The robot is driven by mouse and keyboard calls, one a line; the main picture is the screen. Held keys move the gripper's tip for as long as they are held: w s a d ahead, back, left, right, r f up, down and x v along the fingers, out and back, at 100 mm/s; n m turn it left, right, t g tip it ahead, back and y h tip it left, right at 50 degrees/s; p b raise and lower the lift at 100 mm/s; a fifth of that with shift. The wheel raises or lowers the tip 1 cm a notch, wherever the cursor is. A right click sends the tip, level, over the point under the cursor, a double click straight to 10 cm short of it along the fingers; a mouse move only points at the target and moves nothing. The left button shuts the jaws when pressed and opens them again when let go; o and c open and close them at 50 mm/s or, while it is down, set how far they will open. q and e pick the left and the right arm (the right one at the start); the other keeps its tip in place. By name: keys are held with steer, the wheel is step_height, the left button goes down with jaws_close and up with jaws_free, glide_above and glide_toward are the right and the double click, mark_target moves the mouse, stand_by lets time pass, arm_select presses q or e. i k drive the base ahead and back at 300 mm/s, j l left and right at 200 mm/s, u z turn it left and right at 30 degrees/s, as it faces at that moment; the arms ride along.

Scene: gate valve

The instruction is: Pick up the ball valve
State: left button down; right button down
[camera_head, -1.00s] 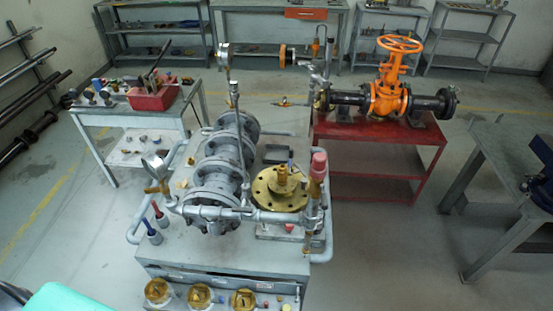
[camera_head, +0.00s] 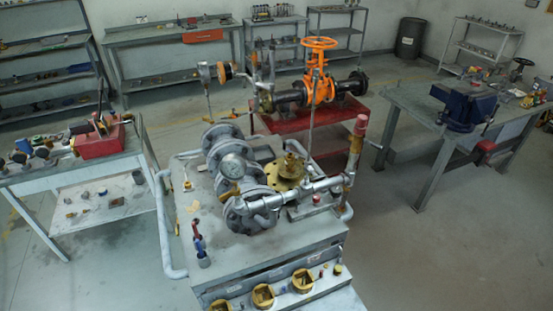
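I cannot single out the ball valve with certainty at this size. Brass round fittings (camera_head: 263,295) sit in a row at the bench's front edge. Small red and blue handled pieces (camera_head: 199,243) stand on its left side. An orange gate valve (camera_head: 320,85) with a handwheel stands on a red stand behind. Neither gripper is in view.
A left table (camera_head: 65,180) holds a red toolbox (camera_head: 100,141) and small fittings. A right bench (camera_head: 415,105) carries a blue vise (camera_head: 465,105). Shelves (camera_head: 170,65) line the back wall. The floor (camera_head: 420,250) at right front is clear.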

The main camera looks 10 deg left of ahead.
mark_target(289, 160)
steer(key=k+j+z, duration=0.1)
steer(key=j, duration=0.35)
steer(key=k+j+z, duration=0.1)
steer(key=j, duration=0.3)
steer(key=k+j+z, duration=0.1)
steer(key=j, duration=0.35)
steer(key=k+j+z, duration=0.15)
steer(key=j, duration=0.25)
steer(key=j+z, duration=0.1)
steer(key=j, duration=0.35)
steer(key=i+l, duration=0.15)
steer(key=i, duration=0.2)
steer(key=i+l, duration=0.1)
steer(key=i, duration=0.2)
